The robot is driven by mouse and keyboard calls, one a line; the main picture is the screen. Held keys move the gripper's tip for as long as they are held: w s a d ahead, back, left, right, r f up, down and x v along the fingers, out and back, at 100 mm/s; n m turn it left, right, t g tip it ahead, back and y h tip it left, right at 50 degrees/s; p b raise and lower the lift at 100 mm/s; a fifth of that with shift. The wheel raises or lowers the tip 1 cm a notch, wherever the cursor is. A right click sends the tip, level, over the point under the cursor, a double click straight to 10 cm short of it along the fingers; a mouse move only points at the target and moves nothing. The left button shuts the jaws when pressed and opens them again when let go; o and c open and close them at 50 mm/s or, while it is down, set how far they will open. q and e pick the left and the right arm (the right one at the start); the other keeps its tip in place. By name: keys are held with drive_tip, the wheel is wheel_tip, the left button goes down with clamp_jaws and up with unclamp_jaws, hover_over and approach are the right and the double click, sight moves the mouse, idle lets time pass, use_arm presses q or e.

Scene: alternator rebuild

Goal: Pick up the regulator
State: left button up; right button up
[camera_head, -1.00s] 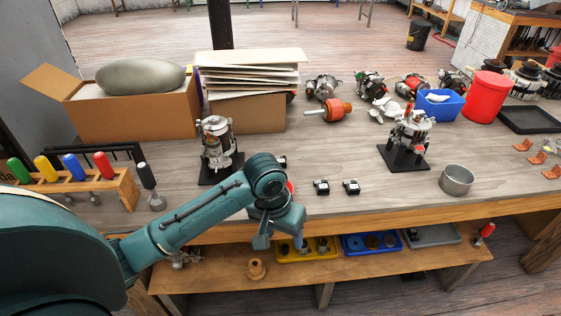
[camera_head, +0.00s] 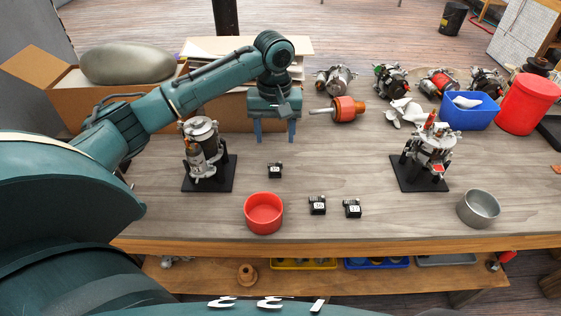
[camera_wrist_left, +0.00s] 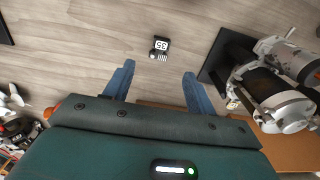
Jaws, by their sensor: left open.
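Three small black blocks with white labels, which look like regulators, lie on the bench in the head view: one alone (camera_head: 275,170), and a pair, left (camera_head: 317,205) and right (camera_head: 352,208). My left gripper (camera_head: 276,136) is open, empty and pointing down, above the bench and behind the lone block. In the left wrist view a single labelled block (camera_wrist_left: 160,48) lies on the wood just beyond the open fingertips (camera_wrist_left: 159,69), apart from them and roughly in line with their gap. My right gripper is not in view.
A red bowl (camera_head: 264,213) stands in front of the lone block. Alternators on black stands are at left (camera_head: 203,150) and right (camera_head: 430,155); the left one also shows close to one finger in the wrist view (camera_wrist_left: 280,95). A metal bowl (camera_head: 478,208) is at right. A cardboard box (camera_head: 75,95) stands behind.

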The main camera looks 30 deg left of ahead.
sight(275, 169)
use_arm(q)
drive_tip(key=f, duration=1.1)
drive_tip(key=shift+s+f, duration=0.2)
drive_tip(key=c, duration=1.1)
drive_tip(key=shift+r, duration=0.1)
wheel_tip(275, 169, up, 10)
drive_tip(key=shift+f, duration=0.1)
